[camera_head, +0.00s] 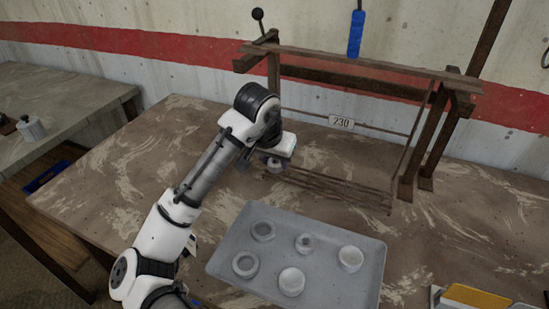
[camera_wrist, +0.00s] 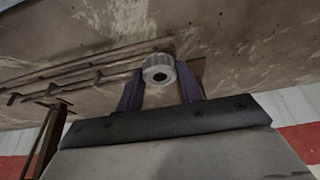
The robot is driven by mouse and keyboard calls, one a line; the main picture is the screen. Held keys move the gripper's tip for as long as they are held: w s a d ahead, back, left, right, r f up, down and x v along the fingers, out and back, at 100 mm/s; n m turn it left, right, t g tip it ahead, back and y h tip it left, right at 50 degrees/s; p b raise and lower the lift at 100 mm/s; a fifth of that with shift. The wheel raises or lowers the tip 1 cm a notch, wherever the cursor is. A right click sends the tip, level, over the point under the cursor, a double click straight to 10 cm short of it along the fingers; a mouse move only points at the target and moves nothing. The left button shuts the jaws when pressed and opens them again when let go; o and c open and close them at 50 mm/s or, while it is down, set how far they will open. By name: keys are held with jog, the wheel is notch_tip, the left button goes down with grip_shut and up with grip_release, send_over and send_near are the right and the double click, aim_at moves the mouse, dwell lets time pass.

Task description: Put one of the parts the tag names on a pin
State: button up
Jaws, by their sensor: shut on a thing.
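My gripper (camera_head: 276,163) is at the left end of the rack, above the table. In the wrist view, its two purple fingers (camera_wrist: 160,92) are shut on a grey ring-shaped part (camera_wrist: 158,70) with a round hole. The rack (camera_head: 350,68) carries a white tag (camera_head: 341,122) that reads "230". Low at the rack's front run thin brown rods (camera_head: 335,188). In the wrist view, these rods (camera_wrist: 90,72) have short stubs that look like pins; the held part is near their end. I cannot tell whether it touches one.
A grey tray (camera_head: 222,262) in front of the rack holds several parts: two rings (camera_head: 263,230) (camera_head: 245,264), a small stepped part (camera_head: 305,243), a round cap (camera_head: 291,281) and a cup (camera_head: 350,259). A blue-handled tool (camera_head: 356,34) is at the top beam. A yellow object (camera_head: 475,296) lies front right.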

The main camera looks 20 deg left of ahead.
jog(key=o, duration=1.1)
jog(key=shift+c, duration=0.2)
jog(key=shift+r, duration=0.1)
jog(key=v, duration=1.3)
jog(key=shift+s+r+b, duration=0.2)
jog(key=shift+r+b, duration=0.05)
jog(key=shift+b, duration=0.2)
